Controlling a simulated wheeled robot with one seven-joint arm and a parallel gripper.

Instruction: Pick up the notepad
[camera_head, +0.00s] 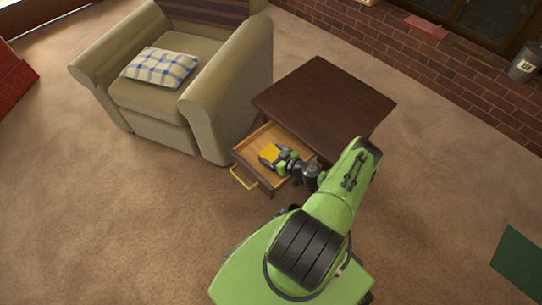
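A small yellow, flat-looking thing (268,154), likely the notepad, shows inside the open drawer (254,140) of a dark wooden side table (325,97). My gripper (272,157) reaches down into the drawer from the right, with its green fingers right at the yellow thing. The fingers and wrist hide part of it. At this size I cannot tell whether the fingers are closed on it or only beside it.
A beige armchair (228,113) with a plaid cushion (160,67) stands close left of the drawer. The drawer front has a yellow handle (243,178). A brick wall (440,72) runs behind at the right. Carpet (100,220) is clear at the lower left.

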